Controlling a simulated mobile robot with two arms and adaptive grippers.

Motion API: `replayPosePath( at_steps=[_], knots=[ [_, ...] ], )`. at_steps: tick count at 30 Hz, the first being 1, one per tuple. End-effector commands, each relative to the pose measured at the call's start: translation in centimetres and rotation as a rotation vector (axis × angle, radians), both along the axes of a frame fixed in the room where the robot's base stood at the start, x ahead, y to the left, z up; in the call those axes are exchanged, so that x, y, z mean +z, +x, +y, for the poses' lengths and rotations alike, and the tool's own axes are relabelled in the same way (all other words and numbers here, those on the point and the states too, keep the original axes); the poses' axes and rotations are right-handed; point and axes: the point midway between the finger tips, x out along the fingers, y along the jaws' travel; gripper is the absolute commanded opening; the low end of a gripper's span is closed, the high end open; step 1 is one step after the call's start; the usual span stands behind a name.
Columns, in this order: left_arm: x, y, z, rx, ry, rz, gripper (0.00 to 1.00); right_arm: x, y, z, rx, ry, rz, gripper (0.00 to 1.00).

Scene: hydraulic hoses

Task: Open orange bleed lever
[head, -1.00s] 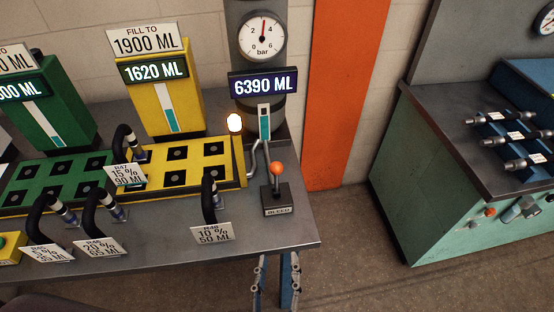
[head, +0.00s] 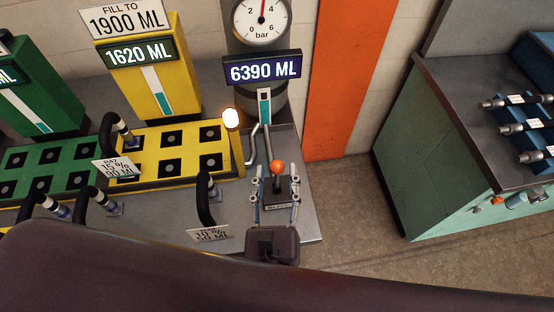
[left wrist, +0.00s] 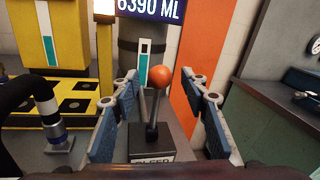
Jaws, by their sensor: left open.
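The bleed lever has an orange ball knob (head: 277,167) on a dark stem that rises from a black block labelled BLEED. It stands near the right end of the grey bench and is upright or nearly so. My left gripper (head: 275,178) is open, with one finger on each side of the lever. In the left wrist view the orange knob (left wrist: 162,76) stands between the two open fingers, beyond their tips or level with them, and I see no contact. The block (left wrist: 152,142) sits low between the fingers. My right gripper is not in view.
A pressure gauge (head: 262,20) and a 6390 ML display (head: 262,68) stand behind the lever. A yellow plate (head: 150,150) with sockets and a black hose (head: 206,200) with a tag lie to its left. The floor (head: 345,210) to the right is open.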

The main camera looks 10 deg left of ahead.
Motion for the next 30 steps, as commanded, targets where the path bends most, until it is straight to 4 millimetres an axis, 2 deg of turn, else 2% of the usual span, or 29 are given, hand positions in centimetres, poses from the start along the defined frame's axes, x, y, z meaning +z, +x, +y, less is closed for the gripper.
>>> replayPosePath(
  at_steps=[5, 12, 15, 26, 30],
  knots=[
    [0.2, 1.9, 0.2, 0.000, 0.000, -0.001, 0.41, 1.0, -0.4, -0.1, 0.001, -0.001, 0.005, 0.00],
    [0.0, 2.4, 0.3, 0.000, -0.001, 0.000, 0.41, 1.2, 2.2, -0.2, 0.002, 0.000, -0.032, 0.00],
    [0.0, 2.4, 0.3, 0.000, -0.001, 0.000, 0.41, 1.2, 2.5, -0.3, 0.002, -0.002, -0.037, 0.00],
    [0.0, 2.4, 0.3, 0.000, 0.000, 0.000, 0.01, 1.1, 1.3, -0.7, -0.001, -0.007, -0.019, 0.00],
    [0.0, 2.4, 0.3, 0.000, 0.000, 0.000, 0.00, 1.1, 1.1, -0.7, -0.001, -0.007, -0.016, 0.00]
  ],
)
